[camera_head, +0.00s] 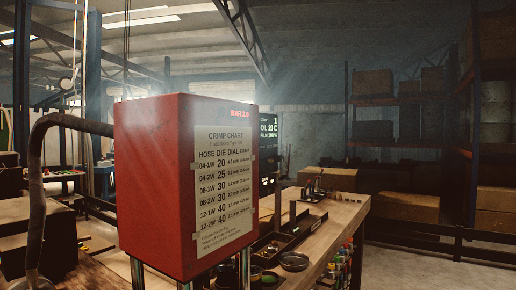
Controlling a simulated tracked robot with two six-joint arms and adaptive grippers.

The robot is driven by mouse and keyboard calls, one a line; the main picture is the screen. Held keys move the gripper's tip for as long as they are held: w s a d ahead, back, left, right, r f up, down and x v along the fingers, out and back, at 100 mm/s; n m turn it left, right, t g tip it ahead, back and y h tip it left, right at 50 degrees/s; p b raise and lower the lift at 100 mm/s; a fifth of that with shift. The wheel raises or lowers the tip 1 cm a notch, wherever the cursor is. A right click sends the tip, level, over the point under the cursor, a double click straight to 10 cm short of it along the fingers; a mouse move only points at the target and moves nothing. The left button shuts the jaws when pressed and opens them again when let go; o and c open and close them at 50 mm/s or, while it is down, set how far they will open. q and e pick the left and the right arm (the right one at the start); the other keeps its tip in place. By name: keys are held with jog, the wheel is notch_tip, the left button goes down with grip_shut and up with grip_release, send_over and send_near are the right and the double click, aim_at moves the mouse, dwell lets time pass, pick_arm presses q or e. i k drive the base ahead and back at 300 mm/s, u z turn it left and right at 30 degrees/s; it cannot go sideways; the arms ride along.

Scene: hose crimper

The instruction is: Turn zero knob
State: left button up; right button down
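A red box-shaped crimper housing (155,185) stands in the left middle of the head view. A taped paper crimp chart (224,185) with hose, die and dial columns covers much of its right-hand face. A small red lit readout (241,113) shows at the top of that face. I cannot make out a zero knob on the visible faces. Neither of my grippers is in view.
A thick dark hose (38,160) curves into the housing from the left. A wooden bench (335,215) with a dark tray (290,232) and round dishes (293,261) extends right. A dark screen (268,150) stands behind the housing. Shelves with boxes (373,83) and open floor lie right.

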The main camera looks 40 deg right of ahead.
aim_at(279, 159)
jog(key=u, duration=0.3)
jog(key=k, duration=0.85)
jog(key=z, duration=0.85)
jog(key=i, duration=0.35)
jog(key=z, duration=0.35)
